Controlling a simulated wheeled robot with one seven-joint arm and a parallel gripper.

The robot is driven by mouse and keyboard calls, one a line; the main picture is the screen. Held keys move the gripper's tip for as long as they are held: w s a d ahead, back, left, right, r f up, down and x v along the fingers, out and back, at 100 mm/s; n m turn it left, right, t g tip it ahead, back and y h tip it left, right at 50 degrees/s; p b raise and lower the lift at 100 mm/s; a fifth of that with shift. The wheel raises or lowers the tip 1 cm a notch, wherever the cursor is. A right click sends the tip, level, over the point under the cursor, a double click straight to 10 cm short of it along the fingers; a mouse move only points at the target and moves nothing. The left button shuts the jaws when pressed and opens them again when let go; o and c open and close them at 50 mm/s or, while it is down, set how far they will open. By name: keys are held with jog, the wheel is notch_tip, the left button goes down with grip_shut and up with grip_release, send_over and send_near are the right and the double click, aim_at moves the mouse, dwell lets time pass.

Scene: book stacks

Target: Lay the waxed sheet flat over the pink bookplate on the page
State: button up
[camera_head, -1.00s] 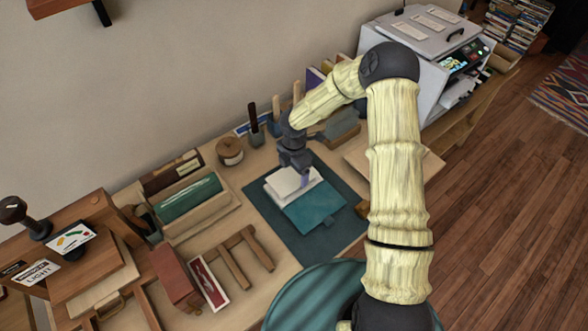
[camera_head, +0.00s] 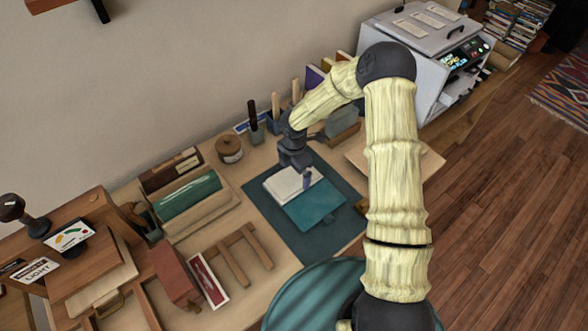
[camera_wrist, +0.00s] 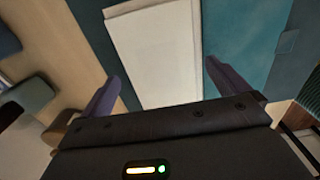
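An open book with a teal cover (camera_head: 318,206) lies on a dark teal mat (camera_head: 262,205). Its white page (camera_head: 283,186) also shows in the wrist view (camera_wrist: 155,55) as a pale rectangle. I cannot tell whether the waxed sheet is this pale surface or lies on it. No pink bookplate shows in either view. My gripper (camera_head: 303,177) is above the book, near the inner side of the page. In the wrist view its two fingers (camera_wrist: 165,88) are spread apart on either side of the page's near end, with nothing visibly pinched between them.
A wooden rack (camera_head: 238,258), a red box (camera_head: 175,272) and a teal roll in a tray (camera_head: 188,197) stand left of the mat. A round wooden pot (camera_head: 229,149) and tool holders (camera_head: 257,132) are behind. A grey machine (camera_head: 425,65) stands at the back right.

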aim_at(294, 177)
jog(key=shift+r+p, duration=0.35)
jog(key=shift+r, duration=0.2)
notch_tip(294, 177, up, 12)
jog(key=shift+b, duration=0.35)
jog(key=s+d+r+m+t, duration=0.1)
jog(key=s+d+r+m, duration=0.3)
jog(key=s+m, duration=0.5)
jog(key=s+d+r+m+t, duration=0.1)
jog(key=s+d+r+m, duration=0.4)
jog(key=s+m, duration=0.5)
jog(key=d+m, duration=0.2)
jog(key=m, duration=0.3)
jog(key=shift+r+m+t, duration=0.3)
jog(key=shift+m, duration=0.1)
jog(key=shift+s, duration=0.1)
